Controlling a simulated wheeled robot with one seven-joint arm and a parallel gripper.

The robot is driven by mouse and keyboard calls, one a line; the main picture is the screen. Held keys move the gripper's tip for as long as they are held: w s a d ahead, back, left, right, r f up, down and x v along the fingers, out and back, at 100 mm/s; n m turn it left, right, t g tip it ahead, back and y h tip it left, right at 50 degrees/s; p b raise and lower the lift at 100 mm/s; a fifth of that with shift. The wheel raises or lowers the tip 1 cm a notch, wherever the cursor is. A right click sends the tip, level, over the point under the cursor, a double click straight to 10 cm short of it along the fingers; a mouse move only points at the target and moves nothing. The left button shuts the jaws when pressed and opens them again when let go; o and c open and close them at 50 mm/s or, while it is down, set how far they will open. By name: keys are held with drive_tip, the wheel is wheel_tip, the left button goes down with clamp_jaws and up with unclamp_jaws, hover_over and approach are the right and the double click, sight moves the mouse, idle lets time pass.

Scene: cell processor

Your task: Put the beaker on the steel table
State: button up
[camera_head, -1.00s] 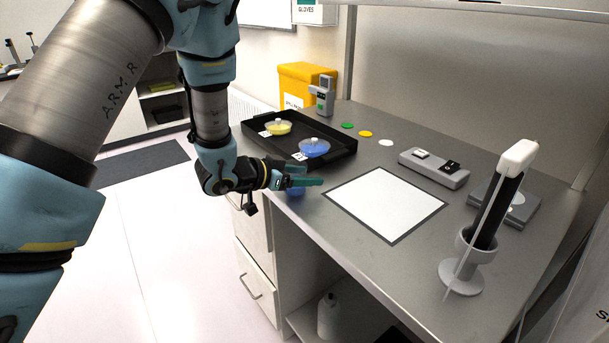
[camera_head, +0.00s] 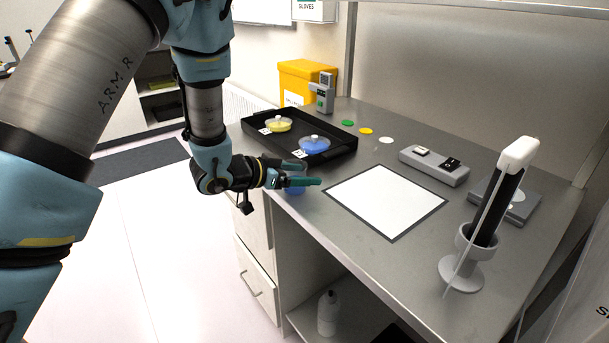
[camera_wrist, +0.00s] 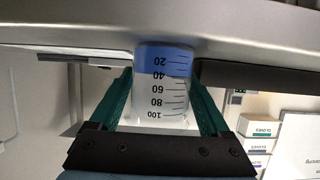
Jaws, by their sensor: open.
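The beaker (camera_wrist: 162,88) is clear, with black marks and blue liquid. It shows upside down in the wrist view, between the two green fingers of my gripper (camera_wrist: 162,100). Its base appears to rest on the steel table (camera_wrist: 240,30), close to the front edge. In the head view only a blue patch of the beaker (camera_head: 295,190) shows below my gripper (camera_head: 306,174); the fingers hide the rest. My gripper is open, with one finger on each side of the beaker. The steel table (camera_head: 358,262) carries the other lab items.
A white dark-edged mat (camera_head: 386,202) lies to the right. Farther right are a grey block (camera_head: 434,168) and a pipette stand (camera_head: 462,274). A yellow bin (camera_head: 296,80) stands at the back.

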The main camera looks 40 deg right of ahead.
drive_tip(key=b+v, duration=0.2)
drive_tip(key=v, duration=0.9)
drive_tip(key=w+a+n+t+y, duration=0.45)
drive_tip(key=w+a, duration=0.35)
drive_tip(key=a, duration=0.2)
drive_tip(key=w+a+n+t+y, duration=0.45)
drive_tip(key=w+a, duration=0.25)
drive_tip(key=a, duration=0.4)
drive_tip(key=s+a+n+g+y, duration=0.1)
drive_tip(key=a+n, duration=0.1)
drive_tip(key=a, duration=0.3)
drive_tip(key=s+a+f+n+g+y, duration=0.1)
drive_tip(key=a+n+y, duration=0.1)
drive_tip(key=a, duration=0.4)
drive_tip(key=shift+s+n+g, duration=0.3)
drive_tip(key=shift+n+g, duration=0.1)
drive_tip(key=shift+o, duration=0.5)
drive_tip(key=s+a+n+g+y, duration=0.1)
drive_tip(key=s+a+n+g, duration=0.2)
drive_tip(key=s+a, duration=0.3)
drive_tip(key=s, duration=0.2)
drive_tip(key=shift+s+r+n+g, duration=0.15)
drive_tip(key=shift+s+n+g, duration=0.15)
drive_tip(key=shift+s+n, duration=0.1)
drive_tip(key=shift+o, duration=0.8)
drive_tip(key=shift+s, duration=0.15)
drive_tip(key=shift+o, duration=0.2)
